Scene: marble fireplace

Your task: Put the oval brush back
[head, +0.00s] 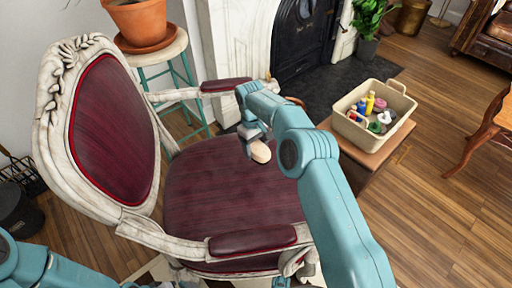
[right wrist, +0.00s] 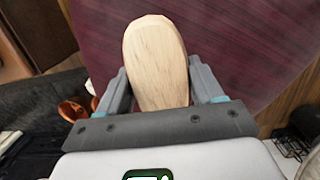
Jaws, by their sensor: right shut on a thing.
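The oval brush (head: 260,152) is pale wood with a rounded end. My right gripper (head: 252,136) is shut on it and holds it over the dark red chair seat (head: 215,195). In the right wrist view the brush (right wrist: 155,60) stands out between the two fingers of the right gripper (right wrist: 160,92), with the red seat behind it. Its bristles are not visible. A cream basket (head: 393,97) with handles stands on a small wooden table to the right and holds several bottles and other small items. My left gripper is not in the head view; only part of the left arm shows at the lower left.
The chair's armrests (head: 252,240) and carved back (head: 50,120) border the seat. The small wooden table (head: 372,158) stands right of my right arm. A potted plant on a teal stool (head: 160,52) stands behind the chair. Wooden floor (head: 440,200) is clear at right.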

